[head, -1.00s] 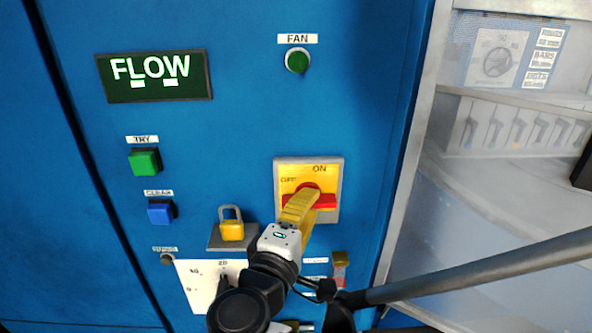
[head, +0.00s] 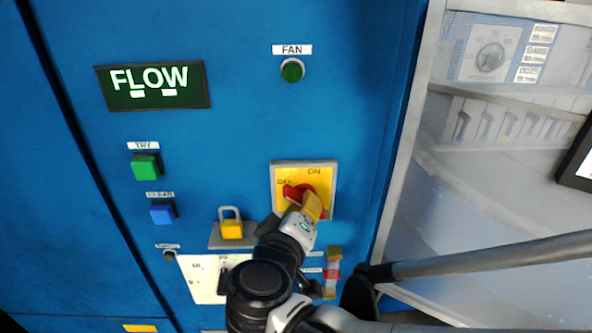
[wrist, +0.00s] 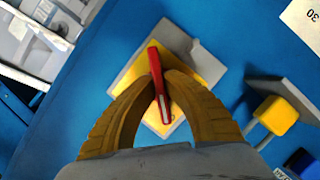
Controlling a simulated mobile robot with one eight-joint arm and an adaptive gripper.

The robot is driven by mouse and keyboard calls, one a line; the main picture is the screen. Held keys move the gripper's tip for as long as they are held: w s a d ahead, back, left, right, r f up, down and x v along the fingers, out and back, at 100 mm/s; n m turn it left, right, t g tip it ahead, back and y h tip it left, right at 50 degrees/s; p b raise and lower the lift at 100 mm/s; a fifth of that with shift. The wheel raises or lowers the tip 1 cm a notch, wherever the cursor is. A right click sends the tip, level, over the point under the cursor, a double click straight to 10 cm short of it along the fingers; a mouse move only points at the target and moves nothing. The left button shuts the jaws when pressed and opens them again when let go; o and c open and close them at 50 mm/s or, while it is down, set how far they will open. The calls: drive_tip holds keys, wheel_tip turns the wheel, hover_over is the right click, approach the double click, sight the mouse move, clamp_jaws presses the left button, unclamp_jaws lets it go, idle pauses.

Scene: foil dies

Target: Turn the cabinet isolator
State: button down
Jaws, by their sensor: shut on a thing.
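The cabinet isolator is a yellow plate (head: 326,181) in a pale frame, marked OFF and ON, with a red handle (head: 292,192). In the head view the handle slants, its upper-left end near the OFF mark. My gripper (head: 312,204) reaches it from below and hides its lower part. In the wrist view the yellow fingers of my gripper (wrist: 162,86) are shut on the red handle (wrist: 154,62), one on each side. The plate (wrist: 203,66) shows tilted behind them.
A yellow padlock (head: 232,230) stands on a grey bracket left of the isolator. Green (head: 145,167) and blue (head: 162,213) buttons, a FLOW display (head: 153,85) and a FAN lamp (head: 292,70) are on the blue cabinet. A pale shelf area lies to the right.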

drive_tip(key=m+y+p, duration=0.2)
drive_tip(key=m, duration=0.1)
drive_tip(key=shift+r+g, duration=0.15)
drive_tip(key=shift+g, duration=0.25)
drive_tip(key=shift+m+y+p, duration=0.75)
drive_tip(key=shift+m+y, duration=0.55)
drive_tip(key=shift+m, duration=0.6)
drive_tip(key=c, duration=1.5)
unclamp_jaws()
drive_tip(key=shift+w, duration=0.1)
drive_tip(key=shift+s, duration=0.2)
drive_tip(key=v, duration=1.1)
drive_tip(key=shift+s+r, duration=0.1)
drive_tip(key=shift+s, duration=0.2)
